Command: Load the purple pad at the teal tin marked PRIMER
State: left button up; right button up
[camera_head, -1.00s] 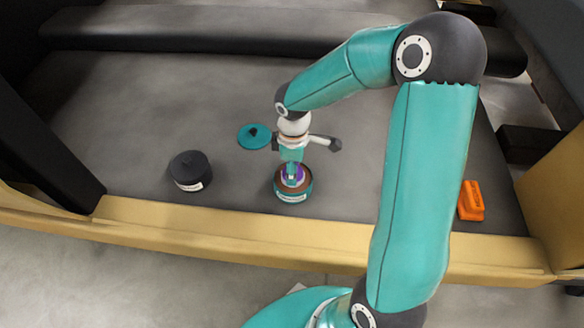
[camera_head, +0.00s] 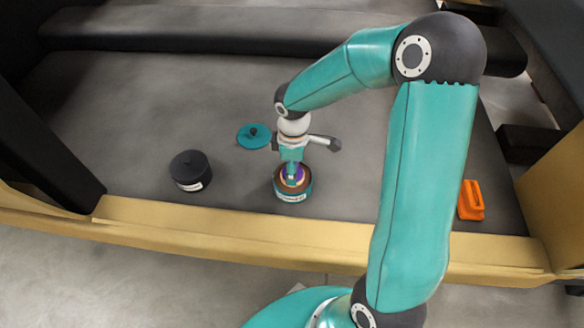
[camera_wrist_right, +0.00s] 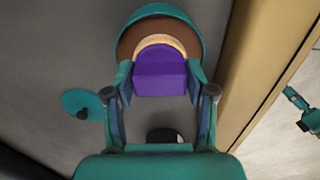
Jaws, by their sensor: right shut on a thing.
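The open teal tin (camera_head: 293,194) with a white label stands on the grey deck near its front edge, brown inside. My right gripper (camera_head: 293,178) points down over it, shut on the purple pad (camera_head: 300,174). In the right wrist view the purple pad (camera_wrist_right: 160,72) sits between the two fingers (camera_wrist_right: 159,80), and its pale tan face overlaps the brown inside of the tin (camera_wrist_right: 183,20). I cannot tell whether the pad touches the brown contents. The label is too small to read. My left gripper is not in view.
A teal lid (camera_head: 254,136) with a dark knob lies behind and left of the tin. A closed dark tin (camera_head: 190,171) with a white label stands to the left. An orange block (camera_head: 471,200) with a handle is at the right. A tan rail (camera_head: 200,222) edges the front.

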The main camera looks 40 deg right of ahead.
notch_tip(320, 180, up, 7)
jog(key=p, duration=0.6)
dwell(0.8)
jog(key=shift+w, duration=0.1)
